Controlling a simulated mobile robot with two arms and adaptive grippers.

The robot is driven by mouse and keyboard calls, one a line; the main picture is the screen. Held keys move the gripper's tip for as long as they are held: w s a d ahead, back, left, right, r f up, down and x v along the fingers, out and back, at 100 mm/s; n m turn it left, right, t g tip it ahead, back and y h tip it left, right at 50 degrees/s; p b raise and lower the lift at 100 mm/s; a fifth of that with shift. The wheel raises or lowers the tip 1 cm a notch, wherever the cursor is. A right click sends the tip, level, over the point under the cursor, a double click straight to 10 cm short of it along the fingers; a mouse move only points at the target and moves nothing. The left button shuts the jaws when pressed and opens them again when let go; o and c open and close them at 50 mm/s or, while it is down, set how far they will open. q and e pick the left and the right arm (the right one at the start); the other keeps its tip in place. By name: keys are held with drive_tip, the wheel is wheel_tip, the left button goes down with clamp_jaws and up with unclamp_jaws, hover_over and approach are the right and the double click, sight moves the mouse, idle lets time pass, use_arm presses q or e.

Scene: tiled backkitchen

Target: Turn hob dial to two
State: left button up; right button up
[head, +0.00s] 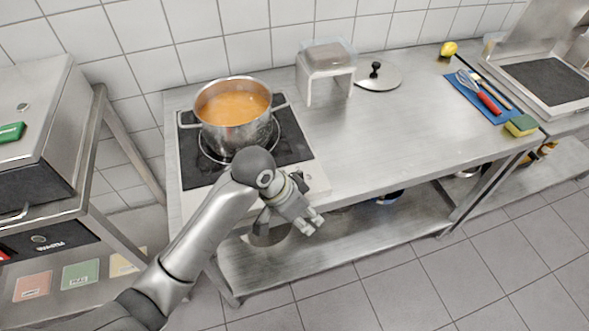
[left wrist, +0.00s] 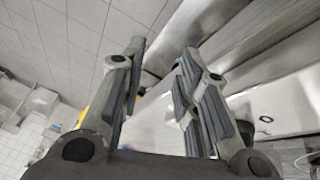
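The hob (head: 196,173) is a black cooktop set at the left end of the steel counter, with a pale front strip (head: 317,181). A steel pot (head: 245,137) of orange soup stands on it. My left gripper (head: 313,223) is in front of the hob's front right corner, fingers pointing down and to the right. My right gripper is not in view.
A blue mat (head: 478,97) with utensils, a sponge (head: 521,125) and a lemon (head: 449,48) are at right. The counter's middle is clear.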

use_arm(q)
drive_tip(key=w+r+m, duration=0.1)
drive_tip(key=w+d+r+m+y, duration=0.1)
drive_tip(key=w+r, duration=0.1)
drive_tip(key=w+r+g, duration=0.1)
drive_tip(key=r, duration=0.1)
drive_tip(key=shift+w+d+r+m+y, duration=0.1)
drive_tip(key=shift+w+d+m+y, duration=0.1)
drive_tip(key=shift+d+m+y, duration=0.15)
drive_tip(key=w+a+r+m+y, duration=0.1)
drive_tip(key=w+a+r+y, duration=0.25)
drive_tip(key=w+r, duration=0.4)
drive_tip(key=f, duration=0.3)
drive_tip(key=s+f, duration=0.1)
drive_tip(key=f, duration=0.2)
drive_tip(key=f+p, duration=0.1)
drive_tip(key=f, duration=0.2)
drive_tip(key=shift+s+a, duration=0.2)
drive_tip(key=shift+s, duration=0.2)
drive_tip(key=shift+c, duration=0.2)
clamp_jaws()
